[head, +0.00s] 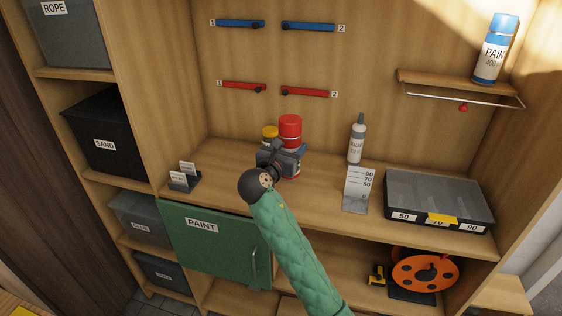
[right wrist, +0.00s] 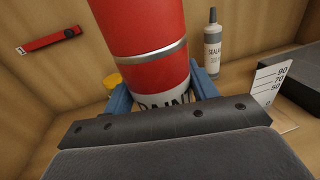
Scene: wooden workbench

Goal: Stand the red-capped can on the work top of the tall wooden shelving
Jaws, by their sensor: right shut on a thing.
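The red-capped can (head: 290,130) stands upright above the work top (head: 226,172) of the tall wooden shelving, left of the middle. My right gripper (head: 286,156) is shut around its body. In the right wrist view the can (right wrist: 140,35) fills the space between the blue fingers of the gripper (right wrist: 162,96); its red cap, a silver band and part of a white "PAINT" label show. The gripper hides most of the can's lower part. I cannot tell whether its base touches the work top. My left gripper is not in view.
A yellow-capped container (head: 270,133) is close behind-left of the can. A sealant bottle (head: 357,140), a numbered gauge (head: 357,190) and a grey compartment case (head: 440,203) stand to the right. A small card holder (head: 184,178) is at left. A green PAINT door (head: 215,245) is below.

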